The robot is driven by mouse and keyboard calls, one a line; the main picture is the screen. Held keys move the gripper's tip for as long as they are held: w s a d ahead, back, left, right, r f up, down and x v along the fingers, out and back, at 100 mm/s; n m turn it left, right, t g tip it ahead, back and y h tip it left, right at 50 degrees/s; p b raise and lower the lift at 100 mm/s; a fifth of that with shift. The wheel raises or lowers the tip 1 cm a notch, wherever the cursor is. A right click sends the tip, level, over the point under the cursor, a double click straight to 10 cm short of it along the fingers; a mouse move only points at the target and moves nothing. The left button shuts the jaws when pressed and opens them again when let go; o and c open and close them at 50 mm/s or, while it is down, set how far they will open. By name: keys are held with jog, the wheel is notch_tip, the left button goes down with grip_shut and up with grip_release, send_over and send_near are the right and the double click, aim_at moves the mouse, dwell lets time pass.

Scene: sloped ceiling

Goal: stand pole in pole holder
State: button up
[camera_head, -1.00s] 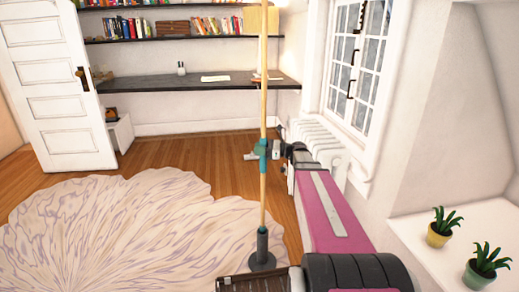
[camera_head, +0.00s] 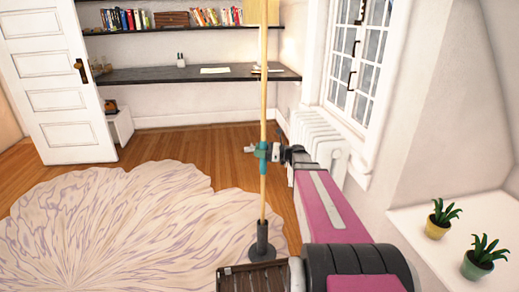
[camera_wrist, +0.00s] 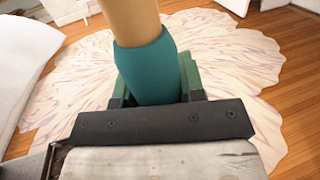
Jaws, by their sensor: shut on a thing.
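The pole (camera_head: 263,100) is a long, thin wooden rod with a teal band. It stands about upright in the head view, and its top runs out of the picture. My gripper (camera_head: 264,151) is shut on the pole at the teal band. The wrist view shows my gripper (camera_wrist: 150,82) with a green finger on each side of the teal part. The pole holder (camera_head: 262,245) is a dark grey round base with a short tube on the floor. The pole's lower end meets the tube's top in the picture; how deep it sits inside is hidden.
A pale patterned rug (camera_head: 110,230) covers the floor at left. A dark desk (camera_head: 190,75) and bookshelves are at the back. A white radiator (camera_head: 318,130) stands under the window at right. Two potted plants (camera_head: 440,220) sit on a white ledge at right.

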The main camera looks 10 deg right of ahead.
jog(key=shift+f, duration=0.25)
notch_tip(320, 180, down, 9)
dwell(1.5)
notch_tip(320, 180, down, 9)
dwell(1.6)
jog(key=shift+r, duration=0.1)
jog(key=o, duration=1.2)
jog(key=v, duration=1)
jog(key=shift+s+d, duration=0.15)
jog(key=shift+d, duration=0.25)
